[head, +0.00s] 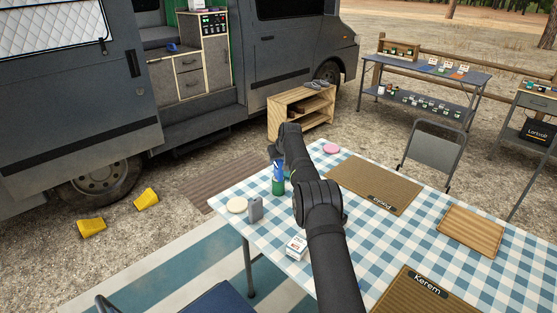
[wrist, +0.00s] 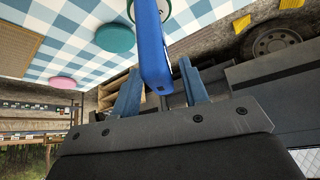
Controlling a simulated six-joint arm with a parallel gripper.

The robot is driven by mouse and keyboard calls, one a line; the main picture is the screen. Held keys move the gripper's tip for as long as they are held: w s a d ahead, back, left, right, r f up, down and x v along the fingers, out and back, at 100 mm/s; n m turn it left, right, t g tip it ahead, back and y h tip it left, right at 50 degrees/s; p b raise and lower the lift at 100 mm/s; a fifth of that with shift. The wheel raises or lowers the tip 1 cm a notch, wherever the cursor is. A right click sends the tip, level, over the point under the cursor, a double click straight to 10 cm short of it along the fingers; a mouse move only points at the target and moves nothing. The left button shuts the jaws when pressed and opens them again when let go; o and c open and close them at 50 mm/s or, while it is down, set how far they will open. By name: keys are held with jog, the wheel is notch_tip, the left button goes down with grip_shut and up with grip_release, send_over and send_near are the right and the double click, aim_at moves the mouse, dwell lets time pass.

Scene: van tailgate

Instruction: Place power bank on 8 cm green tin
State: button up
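The blue power bank (head: 279,169) stands roughly upright directly above the green tin (head: 278,187) on the checked table and appears to rest on it; the contact is too small to be sure. In the wrist view the power bank (wrist: 152,45) reaches down between my fingers, with part of a round green rim (wrist: 190,12) behind its far end. My gripper (wrist: 162,92) has its two blue fingers spread on either side of the power bank's near end. A gap shows at the right finger. In the head view my gripper (head: 277,153) is beside the power bank's top, partly hidden by my arm.
A grey block (head: 255,210), a cream disc (head: 237,205) and a white box (head: 297,246) are near the table's front left. A pink disc (head: 331,148) lies at the back. A teal disc (wrist: 115,38) shows in the wrist view. Woven mats (head: 375,184) cover the right side.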

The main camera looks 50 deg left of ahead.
jog(key=shift+s+d+r, duration=0.1)
jog(key=shift+d+r, duration=0.1)
jog(key=shift+r, duration=0.4)
jog(key=v, duration=1.1)
jog(key=shift+f, duration=0.1)
jog(key=x, duration=1.2)
dwell(0.5)
